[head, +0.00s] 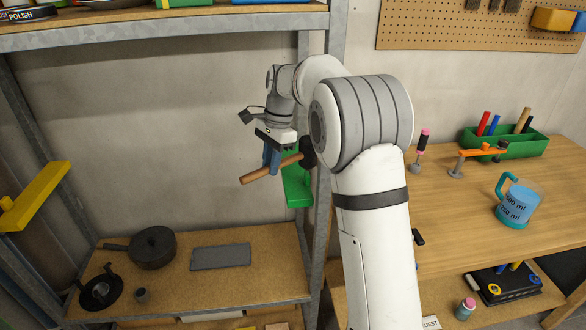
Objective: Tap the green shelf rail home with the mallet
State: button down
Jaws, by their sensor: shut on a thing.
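My gripper (271,160) has blue fingers shut on the wooden handle of the mallet (256,174). The handle slants up to the right, and the mallet's dark head (307,152) is at its right end. The green shelf rail (297,187) is at the right upright of the metal shelving, just behind and below the mallet. The mallet, the gripper and the arm cover part of the rail. I cannot tell whether the mallet head touches it.
A yellow rail (40,194) is on the left upright. The lower shelf (208,268) holds a dark pot (152,247), a grey slab (221,257) and small dark items. A workbench (455,215) at right carries a measuring jug (517,205) and a green tray (505,145). The upper shelf (170,27) is overhead.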

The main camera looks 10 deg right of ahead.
notch_tip(320, 180, down, 3)
jog(key=shift+w+f, duration=0.1)
jog(key=shift+w, duration=0.05)
jog(key=shift+r, duration=0.25)
jog(key=p+v, duration=0.3)
jog(key=a+p+v, duration=0.1)
jog(key=v, duration=0.1)
jog(key=shift+s+r+p, duration=0.25)
jog(key=shift+s+p, duration=0.1)
jog(key=shift+s, duration=0.05)
jog(key=shift+f, duration=0.1)
